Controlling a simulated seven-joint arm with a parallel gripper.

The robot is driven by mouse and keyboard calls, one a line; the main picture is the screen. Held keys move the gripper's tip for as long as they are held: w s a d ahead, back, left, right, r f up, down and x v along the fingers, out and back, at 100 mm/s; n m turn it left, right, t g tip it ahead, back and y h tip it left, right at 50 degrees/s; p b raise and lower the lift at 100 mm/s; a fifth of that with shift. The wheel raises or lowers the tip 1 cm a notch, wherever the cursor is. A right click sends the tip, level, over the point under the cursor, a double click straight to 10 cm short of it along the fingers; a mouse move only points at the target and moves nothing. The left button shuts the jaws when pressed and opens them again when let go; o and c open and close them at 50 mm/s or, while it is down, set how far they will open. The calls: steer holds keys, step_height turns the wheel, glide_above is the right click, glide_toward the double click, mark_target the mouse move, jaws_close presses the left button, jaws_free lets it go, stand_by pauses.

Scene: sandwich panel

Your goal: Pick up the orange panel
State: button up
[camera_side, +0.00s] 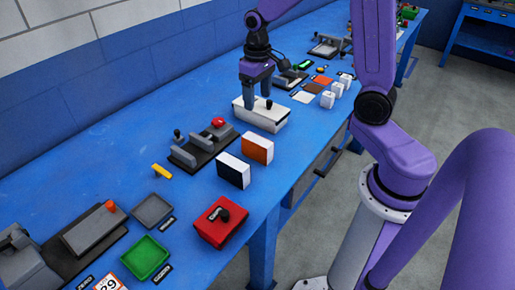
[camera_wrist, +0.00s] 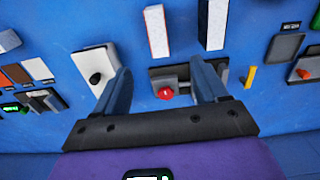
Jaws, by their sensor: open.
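My gripper (camera_side: 260,98) is open and empty, hanging fingers down over the white box, behind and apart from the panel. In the wrist view my gripper (camera_wrist: 163,84) has its fingers spread, with nothing between them.
A black panel (camera_side: 233,171) stands beside the orange one. The white box (camera_side: 272,120) with a black knob is under my gripper. A dark fixture (camera_side: 200,152) with a red button (camera_side: 218,122) lies behind the panels. A red box (camera_side: 220,224) stands in front.

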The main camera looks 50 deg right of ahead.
glide_toward(259, 140)
steer(key=f, duration=0.5)
steer(key=shift+w+f, duration=0.2)
steer(key=shift+s+f, duration=0.15)
steer(key=shift+f, duration=2.5)
steer(key=c, duration=1.1)
